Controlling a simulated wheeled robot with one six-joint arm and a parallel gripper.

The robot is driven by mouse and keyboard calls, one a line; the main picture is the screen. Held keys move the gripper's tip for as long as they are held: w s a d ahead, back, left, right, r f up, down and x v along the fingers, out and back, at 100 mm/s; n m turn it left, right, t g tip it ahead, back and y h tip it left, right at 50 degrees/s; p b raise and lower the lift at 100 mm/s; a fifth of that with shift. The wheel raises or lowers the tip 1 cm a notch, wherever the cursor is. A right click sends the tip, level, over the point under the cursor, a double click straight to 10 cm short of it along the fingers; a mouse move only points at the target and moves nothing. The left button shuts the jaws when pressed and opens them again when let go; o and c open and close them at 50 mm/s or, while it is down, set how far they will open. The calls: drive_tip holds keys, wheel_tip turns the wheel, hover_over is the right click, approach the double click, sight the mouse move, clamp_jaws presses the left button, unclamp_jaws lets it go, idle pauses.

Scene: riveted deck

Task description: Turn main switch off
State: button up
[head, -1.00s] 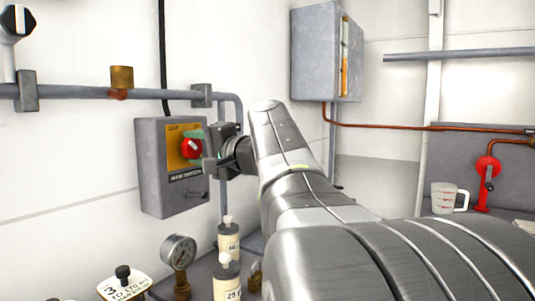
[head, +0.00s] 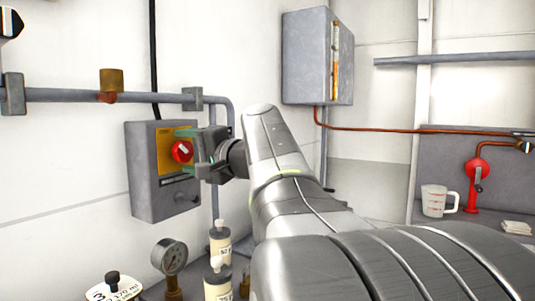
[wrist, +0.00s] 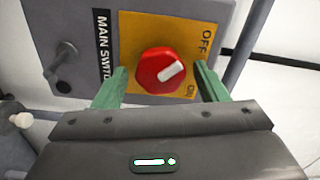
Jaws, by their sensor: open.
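The main switch box (head: 146,190) is a grey case on the left wall with a yellow plate (wrist: 133,28). Its red round knob (head: 181,152) has a white bar. My gripper (head: 195,151) is at the plate from the right. Its green fingers stand open on either side of the knob, with a gap visible to the right finger (wrist: 161,67). Whether the left finger touches it, I cannot tell.
A small lever (wrist: 61,62) sticks out of the box beside the plate. A pipe (head: 75,95) runs above the box. A grey cabinet (head: 306,60) hangs to the right.

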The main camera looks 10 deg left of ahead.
drive_tip(key=v, duration=1.3)
drive_tip(key=shift+d, duration=0.2)
drive_tip(key=shift+s+a, duration=0.1)
drive_tip(key=shift+x, duration=6.85)
